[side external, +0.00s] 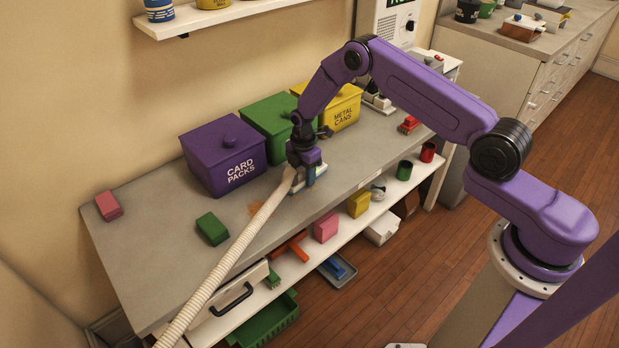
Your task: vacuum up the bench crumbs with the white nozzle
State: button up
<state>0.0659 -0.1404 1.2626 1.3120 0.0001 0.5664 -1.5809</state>
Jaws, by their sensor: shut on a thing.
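My gripper (307,168) is over the middle of the grey bench (150,250) and is shut on the white nozzle (298,186). The nozzle is small in view and partly hidden by my gripper. A cream ribbed hose (232,255) runs from it down and left across the bench and past the front edge. A faint orange-brown patch of crumbs (256,209) lies on the bench, left of the nozzle and beside the hose. The nozzle is apart from the patch. I cannot tell whether it touches the bench top.
A purple CARD PACKS bin (222,158), a green bin (268,122) and a yellow METAL CANS bin (343,107) line the wall. A green block (212,229) and a pink block (108,206) lie left. A lower shelf holds several items.

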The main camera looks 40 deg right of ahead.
aim_at(276, 185)
jog(key=shift+w, duration=1.95)
jog(key=shift+w+a, duration=0.15)
jog(key=shift+w, duration=0.1)
jog(key=shift+a, duration=0.8)
jog(key=shift+s+d, duration=0.1)
jog(key=shift+s, duration=5.3)
jog(key=shift+a, duration=0.8)
jog(key=shift+w+a, duration=0.1)
jog(key=shift+w, duration=5)
jog(key=shift+w+a, duration=0.1)
jog(key=shift+w, duration=0.2)
jog(key=shift+a, duration=0.8)
jog(key=shift+s, duration=5.35)
jog(key=shift+s+a, duration=0.1)
jog(key=shift+a, duration=0.8)
jog(key=shift+w, duration=5.35)
notch_tip(276, 185, up, 2)
jog(key=shift+w+r, duration=0.1)
jog(key=shift+r, duration=2.9)
